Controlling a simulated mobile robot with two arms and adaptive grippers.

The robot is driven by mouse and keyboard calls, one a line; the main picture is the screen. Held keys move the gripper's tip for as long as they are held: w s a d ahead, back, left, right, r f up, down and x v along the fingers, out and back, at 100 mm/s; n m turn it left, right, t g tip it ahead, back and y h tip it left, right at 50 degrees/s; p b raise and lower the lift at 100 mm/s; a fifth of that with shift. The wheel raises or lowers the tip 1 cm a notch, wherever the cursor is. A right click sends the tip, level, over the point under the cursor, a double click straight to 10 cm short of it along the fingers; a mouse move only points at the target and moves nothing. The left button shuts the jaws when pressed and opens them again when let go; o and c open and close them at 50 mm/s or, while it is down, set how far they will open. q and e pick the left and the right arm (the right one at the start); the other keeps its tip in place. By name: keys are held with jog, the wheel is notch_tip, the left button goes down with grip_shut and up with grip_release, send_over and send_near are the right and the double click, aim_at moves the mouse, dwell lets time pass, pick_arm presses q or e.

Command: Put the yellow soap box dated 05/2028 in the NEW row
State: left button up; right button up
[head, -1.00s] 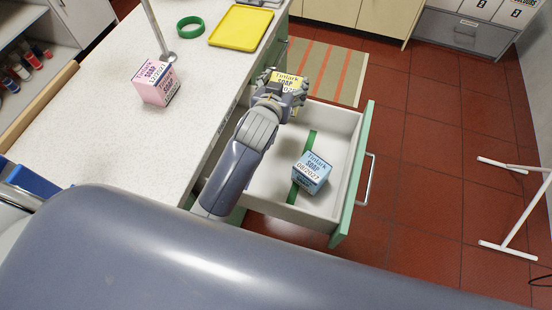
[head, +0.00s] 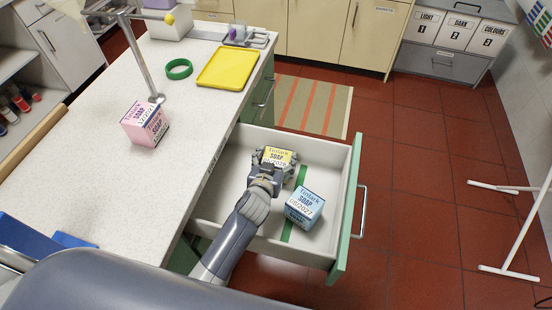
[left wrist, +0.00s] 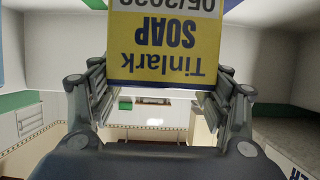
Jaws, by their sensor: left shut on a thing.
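The yellow soap box (head: 280,155) is marked Tinlark SOAP; in the left wrist view the box (left wrist: 165,45) shows 05/2028 upside down. My left gripper (head: 274,163) is shut on it, one finger on each side, in the back part of the open drawer (head: 326,178). Whether the box touches the drawer floor I cannot tell. A blue soap box (head: 305,207), dated 05/2027 or similar, sits in the drawer right of a green divider strip (head: 288,228). The yellow box is near the strip's far end. No NEW label is readable. My right gripper is not in view.
A yellow tray (head: 233,67) and a green ring (head: 179,69) lie farther back. The drawer's green front (head: 347,215) stands out over the red tiled floor.

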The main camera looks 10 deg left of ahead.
pick_arm(q)
jog(key=shift+f, duration=0.1)
jog(key=o, duration=1.3)
jog(key=shift+r, duration=0.3)
jog(key=v, duration=0.7)
jog(key=shift+s, duration=0.25)
